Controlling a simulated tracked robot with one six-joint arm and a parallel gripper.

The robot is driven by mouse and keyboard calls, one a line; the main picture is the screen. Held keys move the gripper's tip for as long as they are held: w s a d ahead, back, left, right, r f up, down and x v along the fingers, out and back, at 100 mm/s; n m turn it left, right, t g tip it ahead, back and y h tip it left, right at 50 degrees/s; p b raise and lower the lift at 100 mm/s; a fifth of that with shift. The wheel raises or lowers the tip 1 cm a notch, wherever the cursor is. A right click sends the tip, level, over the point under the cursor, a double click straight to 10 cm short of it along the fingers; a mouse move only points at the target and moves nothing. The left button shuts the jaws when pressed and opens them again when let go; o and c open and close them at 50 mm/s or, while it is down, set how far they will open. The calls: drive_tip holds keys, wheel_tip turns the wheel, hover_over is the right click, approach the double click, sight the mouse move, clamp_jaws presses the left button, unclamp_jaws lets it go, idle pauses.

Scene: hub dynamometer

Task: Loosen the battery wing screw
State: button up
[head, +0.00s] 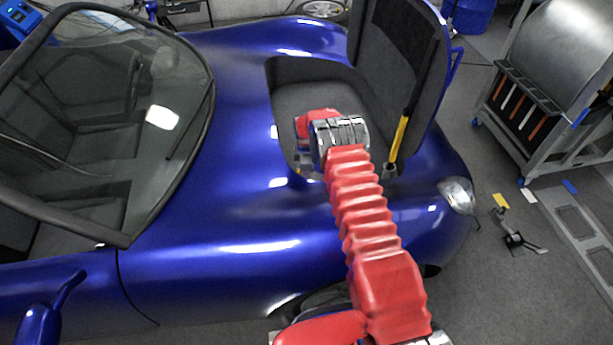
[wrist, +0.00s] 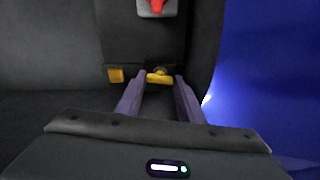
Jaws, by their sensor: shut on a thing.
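The yellow wing screw (wrist: 159,78) is in the upper middle of the wrist view, low on a dark lined wall. My gripper (wrist: 163,84) has its two purple-grey fingers on either side of the wing screw, and it is shut on it. In the head view my red arm reaches over the blue car's fender into the open front compartment (head: 300,72). My fingers and the wing screw are hidden there behind my wrist. The battery cannot be made out for certain in either view.
A yellow block (wrist: 116,75) sits just left of the screw. A grey fitting with a red part (wrist: 157,7) is above. The raised lid (head: 388,65) and its yellow-black strut (head: 400,130) stand close to the right of my arm. Blue bodywork (wrist: 265,80) bounds the right side.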

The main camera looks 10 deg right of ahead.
drive_tip(key=shift+w+r+n, duration=0.1)
drive_tip(key=shift+w+n, duration=0.05)
drive_tip(key=shift+n, duration=0.75)
drive_tip(key=o, duration=1.1)
drive_tip(key=shift+c, duration=0.2)
wheel_tip(320, 180, up, 14)
drive_tip(key=shift+f, duration=0.25)
